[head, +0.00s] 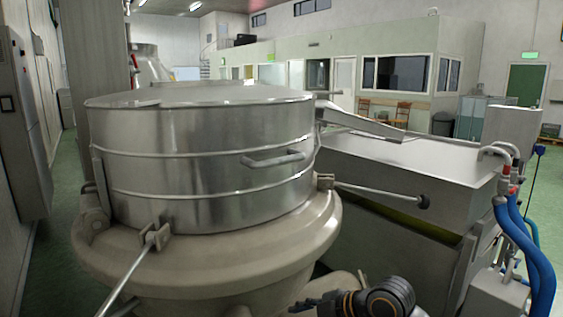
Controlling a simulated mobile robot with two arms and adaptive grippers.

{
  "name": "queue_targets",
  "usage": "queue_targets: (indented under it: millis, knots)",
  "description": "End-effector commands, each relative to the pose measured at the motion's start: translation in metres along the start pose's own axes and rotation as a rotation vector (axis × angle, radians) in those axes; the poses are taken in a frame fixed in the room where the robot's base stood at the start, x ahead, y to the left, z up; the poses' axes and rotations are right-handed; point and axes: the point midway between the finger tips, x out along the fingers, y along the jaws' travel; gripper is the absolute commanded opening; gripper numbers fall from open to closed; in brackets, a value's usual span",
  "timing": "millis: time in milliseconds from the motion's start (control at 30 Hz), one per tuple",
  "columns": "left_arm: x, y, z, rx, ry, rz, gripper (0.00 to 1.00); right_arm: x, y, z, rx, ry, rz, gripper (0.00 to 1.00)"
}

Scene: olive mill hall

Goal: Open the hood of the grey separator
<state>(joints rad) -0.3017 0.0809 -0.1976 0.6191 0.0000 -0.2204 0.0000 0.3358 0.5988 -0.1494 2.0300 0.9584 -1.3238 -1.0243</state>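The separator's hood (205,165) is a round, shiny steel drum with a flat top, seated level on the beige-grey separator body (210,262). A horizontal bar handle (272,160) sits on its front right side. A front clamp rod (125,280) is swung outward from a bracket at the rim, toward the lower left. A second clamp rod (375,192) with a black knob points outward to the right. A hinge-like bracket (95,218) shows at the left rim. My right gripper (305,303) is low at the bottom edge, apart from the hood and partly cut off. My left gripper is out of view.
A steel machine with a sloped cover (420,160) stands close on the right. Blue hoses (530,250) hang at the far right. A grey cabinet (25,130) stands by the left wall. Green floor (50,265) is clear at the left.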

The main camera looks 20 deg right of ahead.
Motion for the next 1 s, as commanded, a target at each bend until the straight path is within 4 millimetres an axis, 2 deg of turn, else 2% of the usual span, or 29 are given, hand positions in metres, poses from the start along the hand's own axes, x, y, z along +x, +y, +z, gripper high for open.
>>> queue_targets:
  millis: [33, 100, 167, 200, 300, 400, 500, 567, 667, 1000]
  knots:
    - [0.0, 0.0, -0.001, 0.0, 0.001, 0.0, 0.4, -0.025, 0.05, -0.009, -0.112, 0.038, 0.057, 0.39]
    - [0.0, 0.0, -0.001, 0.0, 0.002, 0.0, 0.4, -0.059, 0.102, -0.025, -0.252, 0.097, 0.124, 0.39]
    - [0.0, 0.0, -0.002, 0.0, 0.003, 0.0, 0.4, -0.093, 0.142, -0.038, -0.357, 0.141, 0.189, 0.39]
    - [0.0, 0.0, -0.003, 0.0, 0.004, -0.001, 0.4, -0.117, 0.164, -0.047, -0.419, 0.166, 0.233, 0.39]
    - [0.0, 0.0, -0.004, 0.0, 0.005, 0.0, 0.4, -0.171, 0.207, -0.067, -0.545, 0.213, 0.336, 0.39]
    - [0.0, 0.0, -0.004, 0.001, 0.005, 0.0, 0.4, -0.211, 0.231, -0.08, -0.626, 0.242, 0.413, 0.39]
    - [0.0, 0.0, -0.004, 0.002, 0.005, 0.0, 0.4, -0.232, 0.243, -0.088, -0.669, 0.258, 0.455, 0.39]
    - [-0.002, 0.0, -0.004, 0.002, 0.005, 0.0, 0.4, -0.235, 0.246, -0.091, -0.679, 0.263, 0.464, 0.39]
    - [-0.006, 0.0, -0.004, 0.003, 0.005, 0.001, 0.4, -0.229, 0.251, -0.097, -0.682, 0.266, 0.467, 0.39]
    - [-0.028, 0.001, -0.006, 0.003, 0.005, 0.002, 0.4, -0.169, 0.273, -0.124, -0.679, 0.268, 0.465, 0.39]
